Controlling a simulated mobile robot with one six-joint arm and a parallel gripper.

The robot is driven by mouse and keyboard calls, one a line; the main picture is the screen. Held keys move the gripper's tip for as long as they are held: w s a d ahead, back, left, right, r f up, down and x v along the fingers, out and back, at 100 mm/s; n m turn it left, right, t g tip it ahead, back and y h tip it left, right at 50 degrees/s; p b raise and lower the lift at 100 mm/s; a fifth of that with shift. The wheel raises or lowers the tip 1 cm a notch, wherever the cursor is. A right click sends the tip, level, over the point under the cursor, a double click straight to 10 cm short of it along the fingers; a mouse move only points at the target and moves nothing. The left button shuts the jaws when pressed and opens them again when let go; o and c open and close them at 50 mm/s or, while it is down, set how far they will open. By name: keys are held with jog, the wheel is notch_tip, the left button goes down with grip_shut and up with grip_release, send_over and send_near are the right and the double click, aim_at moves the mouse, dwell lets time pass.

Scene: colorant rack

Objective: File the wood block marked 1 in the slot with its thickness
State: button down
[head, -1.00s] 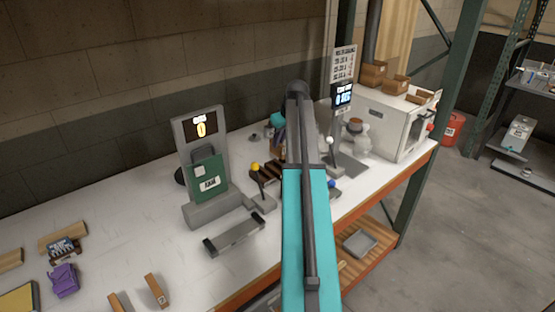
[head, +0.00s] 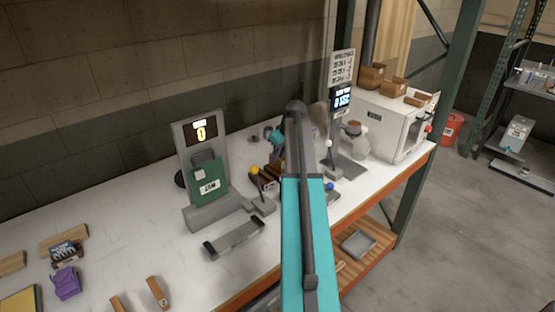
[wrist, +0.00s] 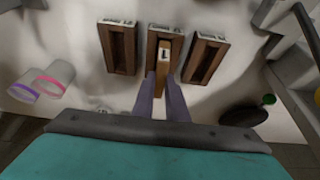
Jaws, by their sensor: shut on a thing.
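The wood block marked 1 (wrist: 165,57) is between the two grey-purple fingers of my gripper (wrist: 162,78) in the wrist view. Three dark-brown wooden slot holders stand in a row there: a left one (wrist: 119,60), a middle one (wrist: 152,48) and a right one (wrist: 205,58). The block lines up with the middle holder and covers most of its opening. I cannot tell how deep it sits in the slot or whether it is still above it. Labels on the holders are too small to read. In the head view, my arm hides the block and part of the holders (head: 266,177).
A gauge with a lit display (head: 342,99) and a white oven-like box (head: 395,125) stand right. Two cups (wrist: 52,78) show at left in the wrist view.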

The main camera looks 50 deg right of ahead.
jog(key=shift+f, duration=1.05)
jog(key=shift+f, duration=0.1)
jog(key=c, duration=1.8)
grip_release()
jog(key=shift+o, duration=0.2)
jog(key=shift+r, duration=0.2)
jog(key=b+v, duration=0.2)
jog(key=v, duration=1)
jog(key=shift+b, duration=0.35)
jog(key=shift+s+f, duration=0.1)
jog(key=shift+s, duration=0.05)
